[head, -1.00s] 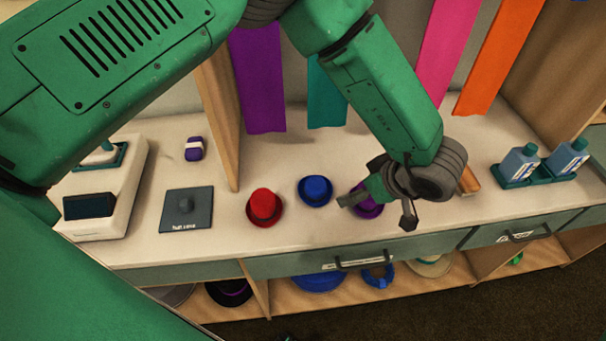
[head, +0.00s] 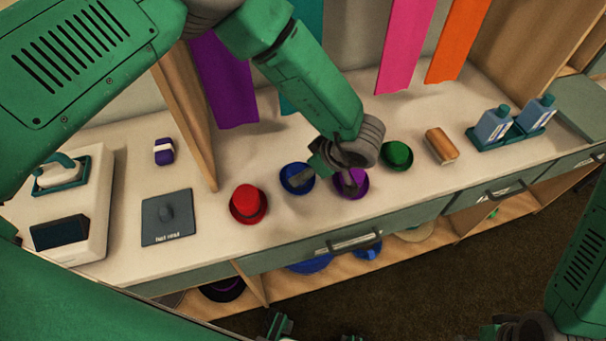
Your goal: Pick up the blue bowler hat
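The blue bowler hat (head: 291,170) stands on the counter between a red hat (head: 247,203) and a purple hat (head: 357,187). My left gripper (head: 325,181) is open and empty above the counter. One finger overlaps the right side of the blue hat in view, and the other overlaps the purple hat. Whether either finger touches a hat is unclear. My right arm (head: 578,275) shows at the lower right corner; its fingers are not clearly visible.
A green hat (head: 397,155), a brown-topped brush (head: 441,145) and two bottles (head: 492,125) stand to the right. A dark plate (head: 168,222) and a pale device (head: 92,215) lie left. A wooden divider (head: 187,115) rises behind. Hats sit on the shelf below.

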